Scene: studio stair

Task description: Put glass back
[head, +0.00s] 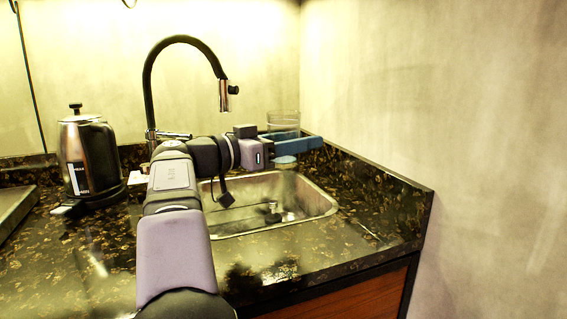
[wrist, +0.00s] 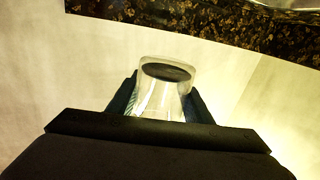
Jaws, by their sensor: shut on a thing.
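A clear glass (head: 284,121) is in my gripper (head: 298,142) above the back right corner of the sink in the head view. In the wrist view the glass (wrist: 163,92) sits between the two fingers of my gripper (wrist: 160,100), with one finger on each side. The gripper is shut on it. The fingers hide part of the middle of the glass in the head view. The glass looks upright there, with its upper part above the fingers.
A metal sink (head: 318,203) is set in the dark speckled counter (head: 366,245). A black curved faucet (head: 148,95) rises behind my arm. A steel kettle (head: 88,155) stands at the left. A wall (head: 440,120) closes off the right side.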

